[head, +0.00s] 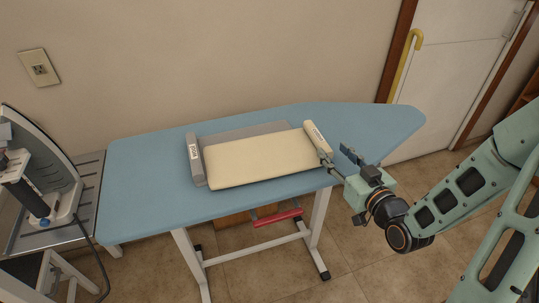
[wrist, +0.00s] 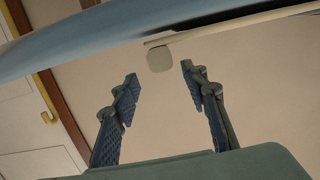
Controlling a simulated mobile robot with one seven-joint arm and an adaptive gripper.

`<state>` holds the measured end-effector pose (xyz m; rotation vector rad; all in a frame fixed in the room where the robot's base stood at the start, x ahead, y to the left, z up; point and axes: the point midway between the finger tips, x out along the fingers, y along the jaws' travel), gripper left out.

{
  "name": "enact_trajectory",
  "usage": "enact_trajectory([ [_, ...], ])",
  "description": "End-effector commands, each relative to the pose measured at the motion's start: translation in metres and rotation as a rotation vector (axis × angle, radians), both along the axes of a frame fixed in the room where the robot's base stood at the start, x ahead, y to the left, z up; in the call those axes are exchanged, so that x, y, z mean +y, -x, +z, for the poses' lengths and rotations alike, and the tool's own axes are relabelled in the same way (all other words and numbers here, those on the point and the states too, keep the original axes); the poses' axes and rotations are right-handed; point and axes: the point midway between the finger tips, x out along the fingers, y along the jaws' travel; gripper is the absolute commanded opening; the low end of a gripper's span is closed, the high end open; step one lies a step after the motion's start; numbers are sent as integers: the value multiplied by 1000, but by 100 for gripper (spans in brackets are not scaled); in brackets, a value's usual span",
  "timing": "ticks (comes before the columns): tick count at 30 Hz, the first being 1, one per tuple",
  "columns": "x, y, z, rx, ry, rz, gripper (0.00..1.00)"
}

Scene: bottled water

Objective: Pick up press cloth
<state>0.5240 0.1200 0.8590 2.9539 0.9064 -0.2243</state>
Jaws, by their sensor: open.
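A cream cloth-like panel (head: 262,158), likely the press cloth, lies flat on the blue ironing board (head: 145,180). My gripper (head: 337,158) is open at the right of the panel, by the board's front edge, with one finger close to the cream bar. In the wrist view the two fingers (wrist: 159,78) are apart with nothing between the pads. A cream block end (wrist: 160,59) shows just beyond the fingertips, with a thin cream edge (wrist: 235,22) beside it. Contact cannot be told.
A grey labelled bar (head: 195,160) lies at the panel's left end, and a grey piece (head: 245,131) shows behind it. An iron (head: 40,185) stands on a rack at the far left. A red bar (head: 277,217) is under the board. The board's right tip is clear.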

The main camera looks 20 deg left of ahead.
Motion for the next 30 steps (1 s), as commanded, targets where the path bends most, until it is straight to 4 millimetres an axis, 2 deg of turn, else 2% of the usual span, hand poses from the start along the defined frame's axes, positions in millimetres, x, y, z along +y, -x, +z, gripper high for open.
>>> enact_trajectory([
  [6,20,-28,-4,-4,-1,2,41],
  [14,32,-47,-7,-4,0,1,41],
  [22,55,-77,-13,-2,-1,0,41],
  [30,60,-85,-14,-1,0,-1,41],
])
